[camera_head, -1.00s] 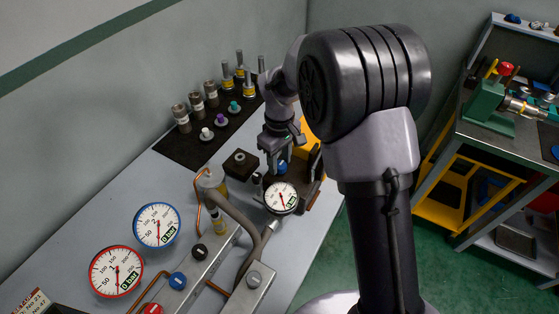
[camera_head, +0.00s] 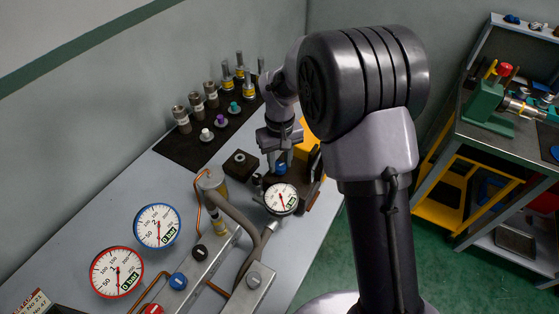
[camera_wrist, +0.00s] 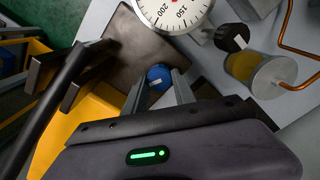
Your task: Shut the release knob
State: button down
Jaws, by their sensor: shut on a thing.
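A round blue knob with a pale mark (camera_wrist: 158,76) sits between my fingertips in the wrist view. It also shows as a small blue spot under my gripper in the head view (camera_head: 281,169). My gripper (camera_wrist: 156,86) points down at the knob and is shut on it. The dark plate or block around the knob (camera_wrist: 150,40) is partly hidden by my fingers. A white dial gauge (camera_head: 281,198) stands just in front of the knob. I cannot read any label naming the knob.
A black knob (camera_wrist: 231,38) and a brass-coloured cylinder with copper pipe (camera_wrist: 262,72) are close to my gripper. Two larger gauges (camera_head: 157,226) (camera_head: 117,271), another blue knob (camera_head: 178,281) and a red knob (camera_head: 152,309) are nearer. Fittings stand on a dark mat (camera_head: 178,150).

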aim_at(281, 165)
jog(key=m, duration=0.6)
jog(key=shift+d, duration=0.1)
jog(key=m+b, duration=0.1)
jog(key=m, duration=0.5)
jog(key=shift+d+m+b, duration=0.1)
jog(key=shift+m+b, duration=0.25)
jog(key=shift+m, duration=0.05)
dwell(0.3)
jog(key=c, duration=1)
grip_release()
notch_tip(281, 165, up, 18)
jog(key=p, duration=0.5)
jog(key=shift+f+p, duration=0.25)
jog(key=shift+p, duration=0.05)
